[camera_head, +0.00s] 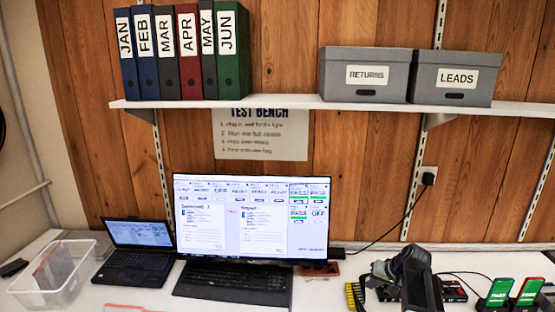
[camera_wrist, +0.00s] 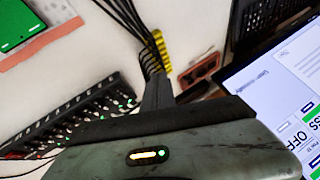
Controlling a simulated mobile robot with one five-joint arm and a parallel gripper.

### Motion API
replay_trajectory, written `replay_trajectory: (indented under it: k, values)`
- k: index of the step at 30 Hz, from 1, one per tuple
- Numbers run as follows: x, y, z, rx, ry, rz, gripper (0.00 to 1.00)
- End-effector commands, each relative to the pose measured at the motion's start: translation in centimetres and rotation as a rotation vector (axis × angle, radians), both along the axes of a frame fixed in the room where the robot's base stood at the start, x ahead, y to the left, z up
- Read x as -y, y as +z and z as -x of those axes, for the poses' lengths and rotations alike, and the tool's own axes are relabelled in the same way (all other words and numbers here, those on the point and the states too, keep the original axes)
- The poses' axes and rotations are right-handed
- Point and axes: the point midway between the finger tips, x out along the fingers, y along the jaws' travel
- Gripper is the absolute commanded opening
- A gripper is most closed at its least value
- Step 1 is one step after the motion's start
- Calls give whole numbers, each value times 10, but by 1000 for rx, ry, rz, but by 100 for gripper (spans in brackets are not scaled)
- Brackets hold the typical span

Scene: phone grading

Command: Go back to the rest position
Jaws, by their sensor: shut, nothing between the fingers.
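My gripper (camera_wrist: 157,88) shows in the wrist view as a narrow dark wedge beyond the grey wrist housing, with its fingers together and nothing held. It is over the white bench, with a bundle of black cables and a yellow connector strip (camera_wrist: 161,48) beyond its tip. In the head view my dark arm rises at the lower right, in front of part of the black multi-port hub (camera_head: 453,291). The hub also shows in the wrist view (camera_wrist: 75,118), left of the gripper. The fingertips are hard to make out in the head view.
A monitor (camera_head: 250,215) and laptop (camera_head: 137,250) stand left of my arm, with a clear bin (camera_head: 22,290) at far left. Two phones with green screens (camera_head: 500,291) (camera_head: 530,290) stand at the right. A shelf (camera_head: 270,103) with binders and grey boxes hangs above.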

Motion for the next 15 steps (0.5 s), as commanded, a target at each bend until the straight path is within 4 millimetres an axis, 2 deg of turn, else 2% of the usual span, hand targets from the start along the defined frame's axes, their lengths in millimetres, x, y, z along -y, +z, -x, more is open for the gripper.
replay_trajectory:
  k: [1, 3, 6, 7, 9, 10, 11, 12, 15]
  values:
    - [-50, 0, 8, -29, 73, 19, 0]
    - [-104, -4, 22, -78, 159, 56, 0]
    - [-167, -10, 54, -154, 267, 118, 0]
    - [-181, -12, 65, -178, 294, 140, 0]
    - [-205, -16, 94, -240, 341, 195, 0]
    - [-210, -18, 107, -270, 351, 221, 0]
    - [-210, -19, 120, -300, 354, 247, 0]
    - [-202, -22, 133, -338, 341, 275, 0]
    - [-185, -24, 153, -407, 305, 318, 0]
